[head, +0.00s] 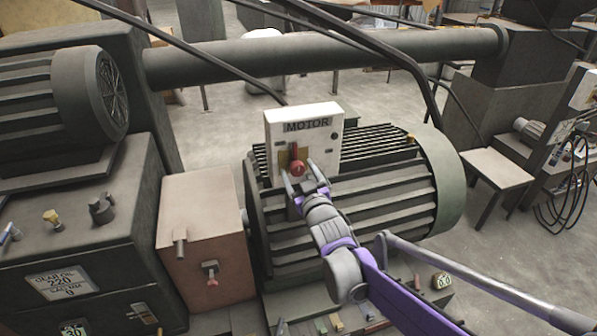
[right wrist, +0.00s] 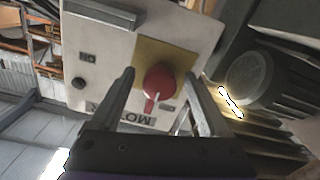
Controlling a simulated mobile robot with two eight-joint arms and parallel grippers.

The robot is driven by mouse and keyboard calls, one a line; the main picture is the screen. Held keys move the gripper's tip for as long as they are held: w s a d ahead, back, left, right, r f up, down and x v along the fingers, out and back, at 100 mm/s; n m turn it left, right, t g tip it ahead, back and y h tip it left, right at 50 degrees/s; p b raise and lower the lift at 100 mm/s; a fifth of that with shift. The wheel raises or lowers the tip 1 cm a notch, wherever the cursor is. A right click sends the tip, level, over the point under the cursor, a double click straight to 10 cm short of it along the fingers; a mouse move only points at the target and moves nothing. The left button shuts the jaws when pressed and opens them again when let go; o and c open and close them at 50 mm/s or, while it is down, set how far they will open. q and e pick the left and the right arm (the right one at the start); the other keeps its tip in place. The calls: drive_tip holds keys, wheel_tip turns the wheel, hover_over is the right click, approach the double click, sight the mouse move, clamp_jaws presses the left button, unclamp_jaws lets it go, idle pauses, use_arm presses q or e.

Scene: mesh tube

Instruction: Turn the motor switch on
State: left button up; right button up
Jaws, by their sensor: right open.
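The motor switch is a red rotary knob (head: 297,167) on a yellow plate, on a white box labelled MOTOR (head: 330,116). The box stands at the big grey ribbed motor (head: 390,200). In the right wrist view the red knob (right wrist: 159,80) sits between the two fingers, its handle pointing down in that picture. My right gripper (head: 304,178) is open at the knob, with a finger on each side. I cannot tell whether either finger touches it. My left gripper is not in view.
A tan box (head: 200,240) with a small red-handled part stands left of the motor. A dark gear housing (head: 75,230) is farther left. A thick pipe (head: 330,52) and black cables cross behind the white box. A small table (head: 498,168) stands at the right.

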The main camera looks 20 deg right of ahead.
drive_tip(key=shift+w, duration=0.1)
clamp_jaws()
idle(0.4)
drive_tip(key=shift+m, duration=0.3)
drive_tip(key=m, duration=0.3)
drive_tip(key=shift+m, duration=0.3)
drive_tip(key=m, duration=0.4)
drive_tip(key=shift+a+m+b, duration=0.1)
drive_tip(key=shift+m+b, duration=0.2)
drive_tip(key=shift+b, duration=0.1)
drive_tip(key=m, duration=0.9)
drive_tip(key=shift+a+r+b, duration=0.1)
drive_tip(key=shift+b, duration=0.25)
